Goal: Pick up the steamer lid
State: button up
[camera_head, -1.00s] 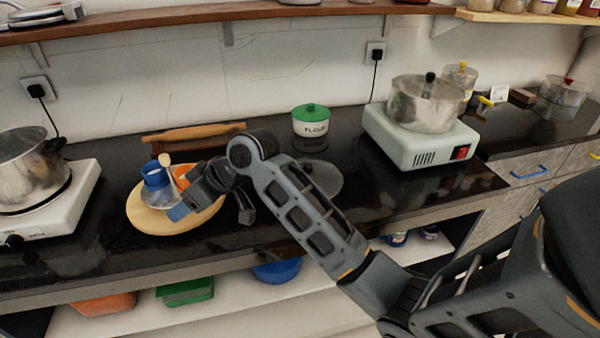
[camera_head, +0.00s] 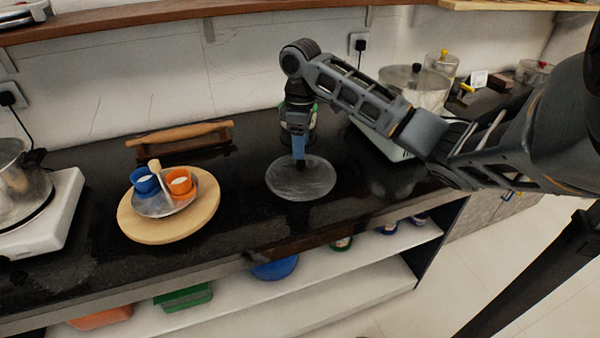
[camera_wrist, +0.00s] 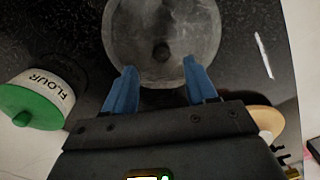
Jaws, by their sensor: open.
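The steamer lid (camera_head: 301,183) is a round, grey, translucent disc lying flat on the dark countertop. In the wrist view the lid (camera_wrist: 190,65) fills the top middle, with a dark round knob (camera_wrist: 161,52) near its centre. My gripper (camera_head: 299,163) points down over the lid in the head view and hides its knob. In the wrist view its two blue fingers (camera_wrist: 161,88) are open and apart, with nothing between the tips. The knob lies just beyond the fingertips in that view, about midway between them.
A flour pot with a green lid (camera_wrist: 28,110) stands close beside the lid, behind my gripper in the head view. A round wooden board (camera_head: 140,222) with blue and orange cups stands left. A steel pot (camera_head: 420,84) on a stove is at right. Counter between board and lid is clear.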

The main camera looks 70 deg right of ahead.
aim_at(301, 162)
jog(key=shift+a+f+p, duration=0.1)
jog(key=shift+f+p, duration=0.25)
jog(key=shift+f, duration=2.25)
grip_shut()
